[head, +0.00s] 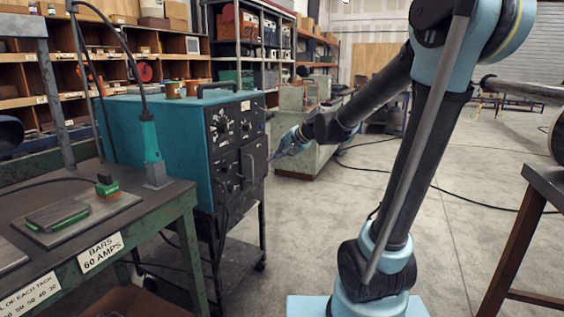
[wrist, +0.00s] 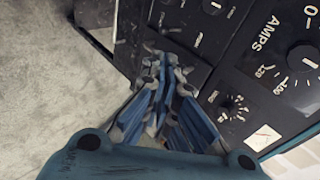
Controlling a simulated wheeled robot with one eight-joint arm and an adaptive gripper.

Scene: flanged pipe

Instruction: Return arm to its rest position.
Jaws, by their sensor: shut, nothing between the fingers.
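My gripper (head: 275,154) is blue and shut, with nothing between its fingers. In the head view, my arm reaches from the right down to the gripper at the right edge of the black front panel (head: 225,128) of a teal welding machine (head: 165,130). In the wrist view, my gripper (wrist: 164,62) has its fingers together in front of the panel, near small fittings. Whether the fingertips touch the panel cannot be told. A dial marked AMPS (wrist: 303,60) and a smaller knob (wrist: 232,106) lie to the right of the fingers.
A green-framed bench (head: 150,205) with a label about bars and amps stands at left. A dark table (head: 545,182) is at the right edge, with part of a pipe (head: 525,90) above it. Open concrete floor (head: 450,180) lies between, crossed by a black cable.

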